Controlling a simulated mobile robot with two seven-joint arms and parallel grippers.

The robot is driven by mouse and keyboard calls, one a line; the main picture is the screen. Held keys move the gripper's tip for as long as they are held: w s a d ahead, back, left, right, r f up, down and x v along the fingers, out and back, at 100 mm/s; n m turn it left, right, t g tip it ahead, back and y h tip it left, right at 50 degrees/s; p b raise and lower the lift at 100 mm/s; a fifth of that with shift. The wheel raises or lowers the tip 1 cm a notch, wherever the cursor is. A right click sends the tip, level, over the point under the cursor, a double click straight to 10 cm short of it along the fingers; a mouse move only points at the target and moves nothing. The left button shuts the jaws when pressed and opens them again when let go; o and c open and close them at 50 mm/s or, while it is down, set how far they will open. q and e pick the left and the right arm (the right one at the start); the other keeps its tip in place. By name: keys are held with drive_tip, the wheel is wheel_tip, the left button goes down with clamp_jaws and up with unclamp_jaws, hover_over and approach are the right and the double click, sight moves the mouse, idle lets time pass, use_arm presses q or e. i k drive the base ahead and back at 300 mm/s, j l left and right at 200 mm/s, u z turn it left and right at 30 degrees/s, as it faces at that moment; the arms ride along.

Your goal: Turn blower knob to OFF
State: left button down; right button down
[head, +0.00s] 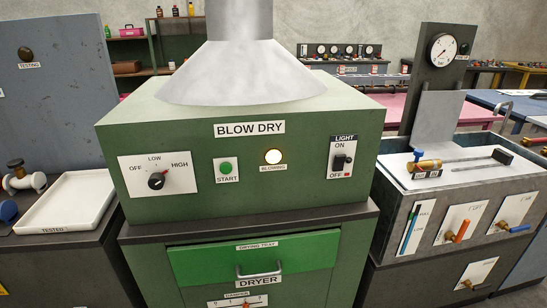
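The blower knob (156,181) is a small black dial on a white plate (180,184) at the left of the green BLOW DRY unit's (250,160) front. The plate reads OFF at left, LOW at top and HIGH at right. A red pointer mark on the knob points up and right, toward HIGH. Neither of my grippers is in view.
A green START button (225,169) and a glowing BLOWING lamp (273,157) sit right of the knob, then a black LIGHT switch (343,162). Below is a green drying tray drawer (210,262). A white tray (70,202) lies at left. The knob's front looks unobstructed.

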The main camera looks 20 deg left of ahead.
sight(156, 180)
drive_tip(key=u, duration=1.55)
